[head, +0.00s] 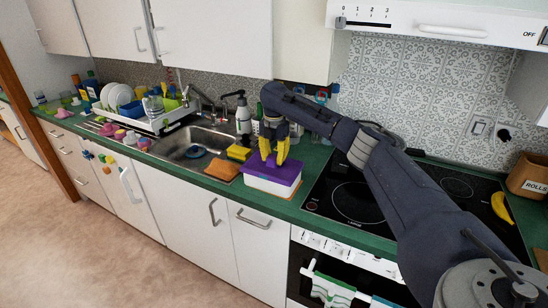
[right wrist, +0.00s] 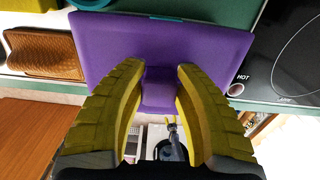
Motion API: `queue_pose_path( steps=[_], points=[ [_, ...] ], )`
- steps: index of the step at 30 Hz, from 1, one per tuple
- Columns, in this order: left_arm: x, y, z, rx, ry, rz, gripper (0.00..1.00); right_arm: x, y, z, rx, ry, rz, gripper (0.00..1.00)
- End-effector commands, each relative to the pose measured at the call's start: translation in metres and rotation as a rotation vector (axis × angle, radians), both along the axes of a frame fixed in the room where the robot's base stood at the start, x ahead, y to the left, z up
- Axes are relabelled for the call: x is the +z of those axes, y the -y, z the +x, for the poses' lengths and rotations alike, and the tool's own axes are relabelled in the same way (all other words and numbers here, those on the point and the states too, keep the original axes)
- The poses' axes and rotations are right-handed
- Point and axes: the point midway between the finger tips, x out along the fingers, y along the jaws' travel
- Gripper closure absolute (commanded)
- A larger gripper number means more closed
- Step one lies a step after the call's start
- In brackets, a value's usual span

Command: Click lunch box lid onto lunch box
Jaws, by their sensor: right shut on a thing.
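The purple lunch box lid (head: 286,174) is on top of the white lunch box (head: 270,187) on the green counter, between the sink and the hob. I cannot tell whether the lid is fully seated. My right gripper (head: 273,157) points down at the lid. In the right wrist view its yellow fingers (right wrist: 159,90) are on both sides of the raised purple block in the middle of the lid (right wrist: 215,45), shut on it.
An orange sponge-like pad (head: 222,170) and a yellow sponge (head: 239,152) lie left of the box. The sink (head: 185,146) is further left, with a dish rack beyond. The black hob (head: 350,203) is close on the right. A soap bottle (head: 243,119) stands behind.

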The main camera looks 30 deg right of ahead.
Motion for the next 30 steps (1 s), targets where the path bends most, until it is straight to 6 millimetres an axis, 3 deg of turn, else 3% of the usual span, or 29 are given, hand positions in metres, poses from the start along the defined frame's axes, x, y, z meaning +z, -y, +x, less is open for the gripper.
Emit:
queue_pose_path(
  steps=[26,27,30],
  points=[
    [0.0,0.0002,0.0,0.0,0.0,0.0,0.37,-0.0061,0.0001,0.0,0.0,-0.001,-0.001,1.0],
    [0.0,0.0002,-0.0001,0.0,0.0,0.0,0.37,-0.0061,0.0002,-0.0001,0.0,-0.001,-0.001,0.63],
    [0.0,0.0003,0.0,0.0,0.0,0.0,0.37,-0.006,0.0002,-0.0001,0.0,-0.001,-0.001,0.51]
  ],
)
